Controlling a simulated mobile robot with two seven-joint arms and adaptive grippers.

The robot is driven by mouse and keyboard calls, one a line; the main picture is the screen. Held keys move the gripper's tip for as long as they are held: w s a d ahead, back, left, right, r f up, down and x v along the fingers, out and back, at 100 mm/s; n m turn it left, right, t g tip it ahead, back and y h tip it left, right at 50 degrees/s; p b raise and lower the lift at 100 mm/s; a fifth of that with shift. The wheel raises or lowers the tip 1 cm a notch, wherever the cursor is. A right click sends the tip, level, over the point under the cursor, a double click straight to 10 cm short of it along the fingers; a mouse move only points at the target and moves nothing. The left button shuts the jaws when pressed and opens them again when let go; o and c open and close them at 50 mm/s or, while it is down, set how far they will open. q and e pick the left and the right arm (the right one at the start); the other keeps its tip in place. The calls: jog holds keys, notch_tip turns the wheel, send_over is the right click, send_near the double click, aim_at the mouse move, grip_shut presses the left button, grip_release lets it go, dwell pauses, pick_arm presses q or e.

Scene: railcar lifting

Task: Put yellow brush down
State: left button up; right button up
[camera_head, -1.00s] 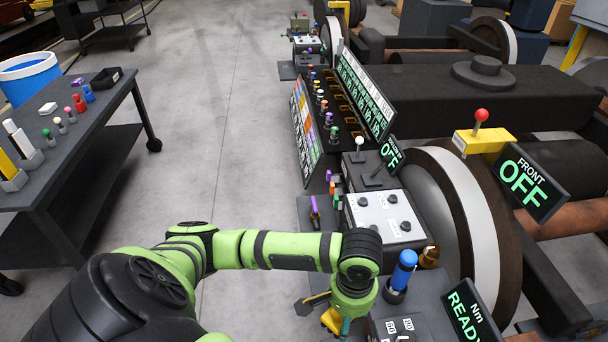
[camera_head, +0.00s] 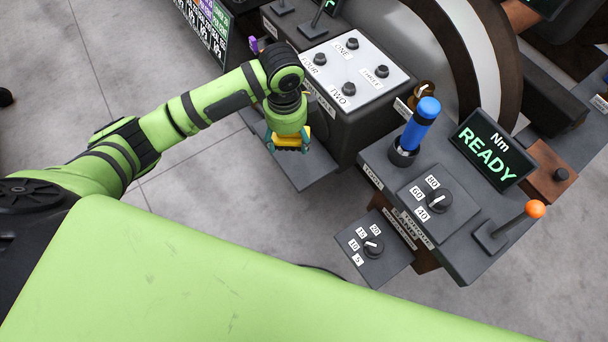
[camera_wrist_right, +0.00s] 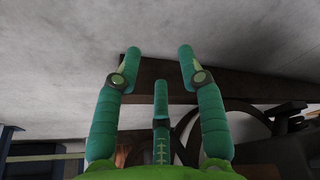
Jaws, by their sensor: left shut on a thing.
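My left gripper (camera_head: 287,146) shows in the head view, pointing down above a small dark shelf (camera_head: 308,172) beside the white-topped control box. It is shut on the yellow brush (camera_head: 304,134). Only yellow patches of the brush show around the fingers; the rest is hidden. I cannot tell whether the brush touches the shelf. My right gripper (camera_wrist_right: 160,75) shows in the right wrist view with its fingers spread and nothing between them.
The control box (camera_head: 345,65) with several black knobs stands right of the left gripper. A blue-handled tool (camera_head: 421,121) stands upright in a holder. The READY display (camera_head: 492,150), dial boxes (camera_head: 437,200) and an orange-knobbed lever (camera_head: 534,209) are farther right. Bare floor (camera_head: 210,195) lies left of the shelf.

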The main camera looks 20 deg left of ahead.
pick_arm(q)
jog(key=w+d+f+m+b, duration=0.1)
jog(key=w+f+m+b, duration=0.4)
jog(key=f+m+b, duration=0.4)
jog(key=m, duration=0.2)
send_over(301, 169)
notch_tip(301, 169, down, 6)
jog(key=shift+w, duration=0.1)
jog(key=shift+f+b, duration=0.6)
jog(key=shift+f, duration=1.75)
pick_arm(e)
jog(key=w+a+f+t, duration=0.1)
jog(key=w+f, duration=0.6)
jog(key=f, duration=0.1)
jog(key=shift+w, duration=0.2)
pick_arm(q)
jog(key=shift+f, duration=0.1)
pick_arm(e)
jog(key=shift+a+f, duration=0.1)
pick_arm(q)
jog(key=shift+f, duration=0.1)
jog(key=o, duration=1)
